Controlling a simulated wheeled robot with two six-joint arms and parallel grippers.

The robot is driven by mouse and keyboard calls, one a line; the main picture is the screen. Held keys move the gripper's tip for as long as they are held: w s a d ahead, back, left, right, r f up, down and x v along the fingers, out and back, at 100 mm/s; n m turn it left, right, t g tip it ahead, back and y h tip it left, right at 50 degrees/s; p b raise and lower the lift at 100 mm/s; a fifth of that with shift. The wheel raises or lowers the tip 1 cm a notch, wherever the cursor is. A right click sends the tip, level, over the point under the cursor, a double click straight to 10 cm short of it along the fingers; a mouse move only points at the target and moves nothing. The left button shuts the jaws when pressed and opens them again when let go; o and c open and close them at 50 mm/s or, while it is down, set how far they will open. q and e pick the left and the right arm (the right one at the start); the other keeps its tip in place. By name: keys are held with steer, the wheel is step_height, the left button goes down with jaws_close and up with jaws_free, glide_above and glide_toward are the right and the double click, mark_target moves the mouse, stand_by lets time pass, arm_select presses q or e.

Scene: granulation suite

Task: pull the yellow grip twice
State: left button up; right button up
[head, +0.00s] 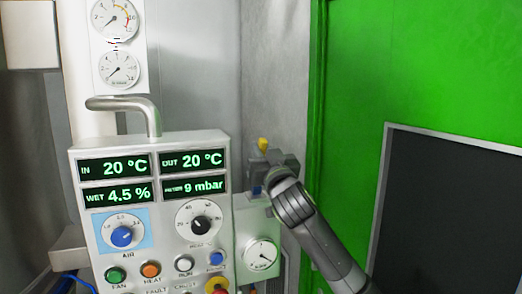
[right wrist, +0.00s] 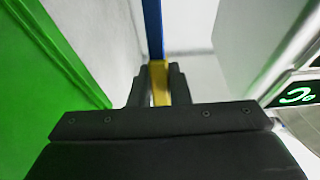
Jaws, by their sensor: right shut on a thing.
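The yellow grip shows in the head view (head: 262,144) as a small yellow tip just above my right gripper (head: 262,162), right of the control panel. In the right wrist view the yellow grip (right wrist: 159,82) lies between the two dark fingers of my right gripper (right wrist: 158,92), which are shut on it. A blue strip (right wrist: 153,30) runs on from the grip in the wrist view. A bit of blue (head: 257,189) also shows just below the gripper in the head view. Most of the grip is hidden by the fingers. My left gripper is not in view.
The control panel (head: 160,190) with green displays, knobs and buttons stands left of the gripper. A grey box with a round dial (head: 262,253) sits below it. A green wall with a dark panel (head: 455,215) is to the right. Two gauges (head: 118,45) hang upper left.

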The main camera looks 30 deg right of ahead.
steer(key=shift+v, duration=1.05)
steer(key=shift+f, duration=0.3)
steer(key=shift+s+a+f+b, duration=0.15)
steer(key=shift+s+f+b, duration=0.25)
steer(key=shift+s, duration=0.2)
steer(key=shift+s+a+f+b, duration=0.15)
steer(key=shift+s+f+b, duration=0.15)
steer(key=shift+s+f, duration=0.3)
steer(key=shift+r, duration=0.15)
steer(key=shift+s, duration=0.1)
